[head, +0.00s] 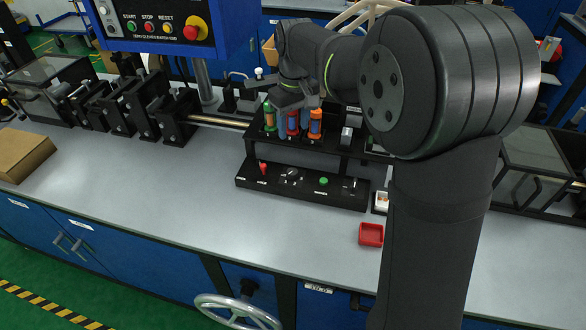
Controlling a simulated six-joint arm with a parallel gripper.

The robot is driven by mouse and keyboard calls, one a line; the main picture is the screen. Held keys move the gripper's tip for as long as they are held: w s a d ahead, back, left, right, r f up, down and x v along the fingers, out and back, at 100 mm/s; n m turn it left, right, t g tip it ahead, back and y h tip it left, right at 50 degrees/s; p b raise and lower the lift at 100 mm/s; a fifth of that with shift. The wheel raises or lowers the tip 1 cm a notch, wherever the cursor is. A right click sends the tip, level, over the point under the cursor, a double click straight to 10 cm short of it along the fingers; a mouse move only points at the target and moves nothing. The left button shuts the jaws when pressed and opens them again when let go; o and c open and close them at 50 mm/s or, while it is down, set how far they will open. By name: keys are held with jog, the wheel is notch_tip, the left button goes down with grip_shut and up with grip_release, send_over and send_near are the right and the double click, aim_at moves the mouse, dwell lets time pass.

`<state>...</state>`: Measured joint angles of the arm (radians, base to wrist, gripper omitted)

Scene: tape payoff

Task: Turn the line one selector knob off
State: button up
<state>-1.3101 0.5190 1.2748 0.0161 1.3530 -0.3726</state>
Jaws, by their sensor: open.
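A low black control panel (300,187) lies on the grey bench. It carries a red control (263,168), a dark selector knob (290,175), a green button (323,181) and another small dark knob (350,184) at its right. The labels are too small to read, so I cannot tell which knob is line one or where it points. My gripper (290,99) is above and behind the panel, in front of the upright coloured cylinders. It is open and apart from the knobs. Its fingertips are hard to make out against the cylinders.
A black rack holds green, blue and orange cylinders (315,124) behind the panel. A red tray (371,235) sits at the bench's front right. A blue box with START, STOP and RESET buttons (150,27) stands at upper left.

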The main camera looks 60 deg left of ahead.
aim_at(293, 171)
notch_tip(293, 171, down, 16)
jog(key=shift+s+r, duration=0.1)
dwell(0.4)
jog(key=c, duration=1)
